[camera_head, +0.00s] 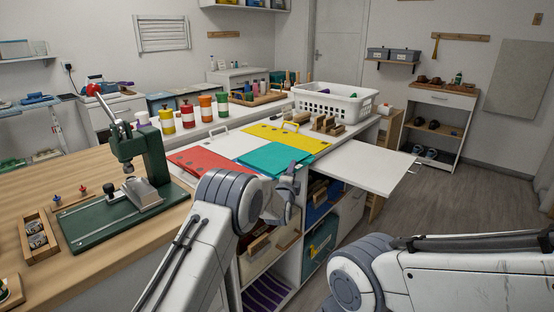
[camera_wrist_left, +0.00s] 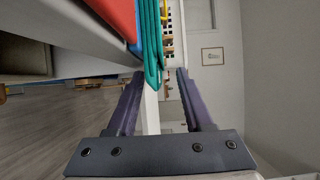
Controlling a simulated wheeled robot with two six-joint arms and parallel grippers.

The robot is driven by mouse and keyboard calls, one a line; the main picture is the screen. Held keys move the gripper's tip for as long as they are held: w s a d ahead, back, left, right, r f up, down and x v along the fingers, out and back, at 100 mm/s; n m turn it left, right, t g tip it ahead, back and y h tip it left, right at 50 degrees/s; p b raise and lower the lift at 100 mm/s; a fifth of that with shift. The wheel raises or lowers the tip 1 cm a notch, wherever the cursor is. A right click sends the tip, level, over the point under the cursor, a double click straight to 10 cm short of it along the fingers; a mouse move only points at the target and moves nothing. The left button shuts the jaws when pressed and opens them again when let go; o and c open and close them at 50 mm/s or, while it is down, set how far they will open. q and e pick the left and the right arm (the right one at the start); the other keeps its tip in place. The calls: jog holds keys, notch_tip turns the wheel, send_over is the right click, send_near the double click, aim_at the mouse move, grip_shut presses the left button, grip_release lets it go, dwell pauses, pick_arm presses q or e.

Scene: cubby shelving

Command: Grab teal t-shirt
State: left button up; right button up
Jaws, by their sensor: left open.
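The teal t-shirt (camera_head: 272,158) lies folded flat at the front edge of the white counter, partly over a red folded shirt (camera_head: 206,163) and beside a yellow one (camera_head: 287,136). My left gripper (camera_head: 288,190) is at the counter's front edge, just below and in front of the teal shirt. In the left wrist view the teal shirt (camera_wrist_left: 152,45) shows edge-on, its near end between the tips of my open left gripper (camera_wrist_left: 160,74). I cannot tell whether the fingers touch it. My right gripper is out of view; only my right arm shows.
A white basket (camera_head: 334,103) stands at the back of the counter, with several coloured jars (camera_head: 187,114) to its left. A green press (camera_head: 146,170) stands on the wooden bench at left. A white board (camera_head: 362,165) juts out to the right. Cubbies lie below the counter.

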pick_arm(q)
grip_shut()
jog(key=shift+r, duration=0.1)
